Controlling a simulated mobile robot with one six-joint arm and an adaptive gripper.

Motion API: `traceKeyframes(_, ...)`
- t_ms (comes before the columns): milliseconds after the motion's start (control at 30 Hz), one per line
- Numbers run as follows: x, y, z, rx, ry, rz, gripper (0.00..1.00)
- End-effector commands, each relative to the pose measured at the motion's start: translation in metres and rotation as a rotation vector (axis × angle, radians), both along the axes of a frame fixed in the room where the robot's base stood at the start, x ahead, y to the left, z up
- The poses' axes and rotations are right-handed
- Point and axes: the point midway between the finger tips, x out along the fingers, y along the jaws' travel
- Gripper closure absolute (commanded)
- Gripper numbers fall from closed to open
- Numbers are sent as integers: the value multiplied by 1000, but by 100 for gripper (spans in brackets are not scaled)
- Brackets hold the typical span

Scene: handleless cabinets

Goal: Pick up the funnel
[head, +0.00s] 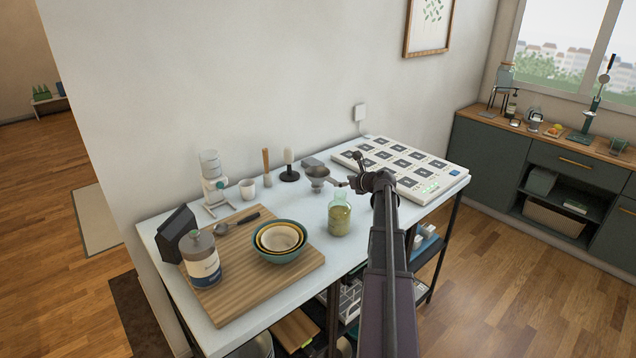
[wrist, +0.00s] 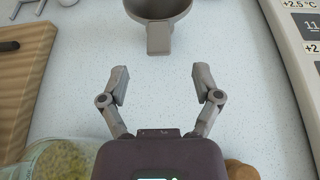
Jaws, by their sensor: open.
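The funnel (head: 317,174) is a small grey metal cone standing on the light table near the wall. In the wrist view the funnel (wrist: 158,38) shows at the top centre, its round rim cut by the picture edge and its flat tab pointing towards me. My gripper (head: 347,170) is just right of the funnel in the head view. In the wrist view my gripper (wrist: 161,76) is open and empty, with its fingers spread wide. The tab lies ahead of the gap between the fingertips, apart from them. The funnel's lower part is mostly hidden.
A jar with greenish contents (head: 340,215) stands close beside my arm. A white panel with square tiles (head: 450,181) lies to the right. A wooden board (head: 235,302) with nested bowls (head: 280,240) and a bottle (head: 200,260) is left. A black-based stand (head: 289,174) is left of the funnel.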

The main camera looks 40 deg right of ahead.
Motion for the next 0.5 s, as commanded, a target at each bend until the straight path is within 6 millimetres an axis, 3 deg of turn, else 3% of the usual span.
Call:
traceKeyframes(200,22,1,-10,0,0,-1,18)
traceKeyframes(500,25,2,-10,1,0,-1,18)
